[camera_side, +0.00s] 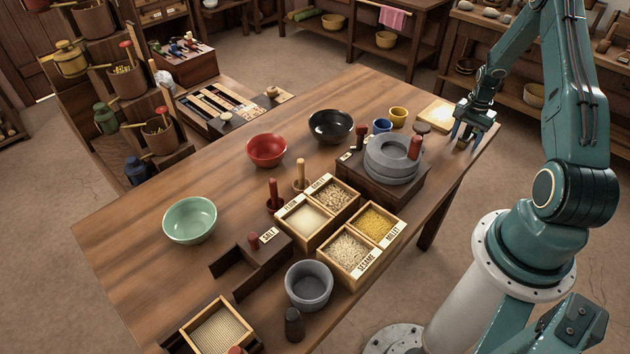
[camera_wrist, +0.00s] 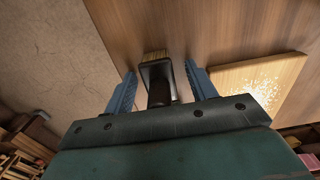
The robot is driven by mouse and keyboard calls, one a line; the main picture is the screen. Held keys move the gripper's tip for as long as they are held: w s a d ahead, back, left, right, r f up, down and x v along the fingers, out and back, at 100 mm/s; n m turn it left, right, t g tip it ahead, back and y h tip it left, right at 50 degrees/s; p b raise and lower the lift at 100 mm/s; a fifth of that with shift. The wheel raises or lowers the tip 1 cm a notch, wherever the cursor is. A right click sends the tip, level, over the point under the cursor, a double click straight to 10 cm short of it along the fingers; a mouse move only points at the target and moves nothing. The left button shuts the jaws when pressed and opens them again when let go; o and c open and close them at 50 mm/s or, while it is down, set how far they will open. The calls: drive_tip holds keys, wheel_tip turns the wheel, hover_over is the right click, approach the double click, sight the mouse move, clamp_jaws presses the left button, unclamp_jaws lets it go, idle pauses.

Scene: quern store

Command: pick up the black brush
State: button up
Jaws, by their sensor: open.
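The black brush (camera_wrist: 157,74) shows in the wrist view, a dark block with a light brown far edge and a dark stub handle toward my gripper. My gripper (camera_wrist: 160,70) is open, with one blue finger on each side of the brush and gaps visible between them. My palm bar hides the near end of the brush. In the side view my gripper (camera_side: 465,134) hangs low over the far right end of the table (camera_side: 340,95), and I cannot make out the brush there.
A pale board (camera_wrist: 255,78) with light grains lies right of the right finger; it is also in the side view (camera_side: 437,115). The stone quern (camera_side: 392,160), several bowls and grain boxes (camera_side: 349,255) stand along the table. The table edge is close on the left in the wrist view.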

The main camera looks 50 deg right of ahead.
drive_tip(key=c, duration=1.1)
drive_tip(key=shift+o, duration=0.2)
drive_tip(key=shift+r, duration=0.15)
wheel_tip(320, 180, up, 20)
idle(0.5)
